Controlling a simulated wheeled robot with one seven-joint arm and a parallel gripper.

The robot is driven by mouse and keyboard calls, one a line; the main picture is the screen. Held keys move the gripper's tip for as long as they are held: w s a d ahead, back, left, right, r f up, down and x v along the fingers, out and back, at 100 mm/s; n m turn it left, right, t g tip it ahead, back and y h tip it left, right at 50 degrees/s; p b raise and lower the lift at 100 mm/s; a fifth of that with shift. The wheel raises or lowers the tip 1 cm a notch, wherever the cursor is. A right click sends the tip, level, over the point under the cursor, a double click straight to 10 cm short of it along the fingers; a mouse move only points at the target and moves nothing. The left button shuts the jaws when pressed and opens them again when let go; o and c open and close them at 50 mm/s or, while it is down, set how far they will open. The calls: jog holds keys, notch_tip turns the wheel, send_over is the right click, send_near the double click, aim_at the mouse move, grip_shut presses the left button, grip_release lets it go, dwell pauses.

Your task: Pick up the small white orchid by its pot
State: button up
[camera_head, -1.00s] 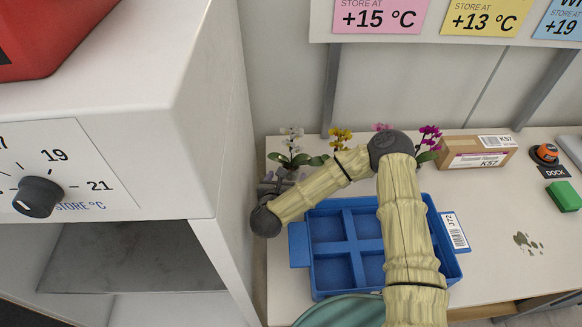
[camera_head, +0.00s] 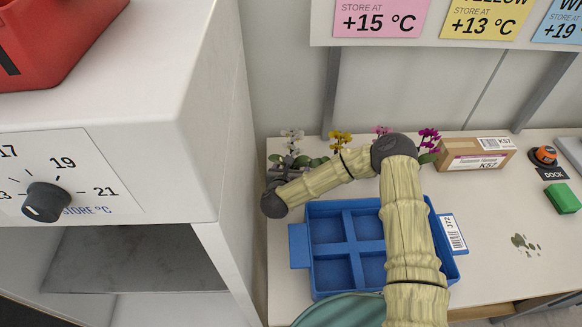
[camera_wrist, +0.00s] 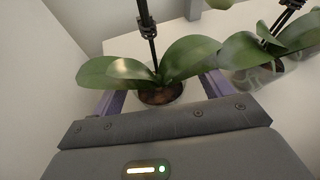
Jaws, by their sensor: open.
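The small white orchid (camera_head: 292,136) stands at the back left of the table, partly hidden by my gripper and wrist. In the wrist view its clear pot (camera_wrist: 161,96) with brown bark is near the middle, under broad green leaves, with a dark stem rising from it. My gripper (camera_wrist: 160,93) is open, with one purple finger to the left of the pot and one to the right. The leaves hide part of the fingers, and I cannot tell whether they touch the pot. In the head view my gripper (camera_head: 287,165) is small and dark before the orchid.
A second potted orchid (camera_wrist: 254,72) stands close on the right. Yellow (camera_head: 340,138) and magenta (camera_head: 429,138) orchids continue the row. A blue divided tray (camera_head: 298,246) lies in front, under my arm. A white cabinet (camera_head: 215,110) stands close on the left. A cardboard box (camera_head: 474,153) is farther right.

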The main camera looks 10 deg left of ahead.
jog(key=shift+w, duration=0.15)
dwell(0.3)
jog(key=c, duration=1.2)
jog(key=shift+o, duration=0.2)
notch_tip(320, 180, up, 10)
jog(key=shift+b, duration=0.45)
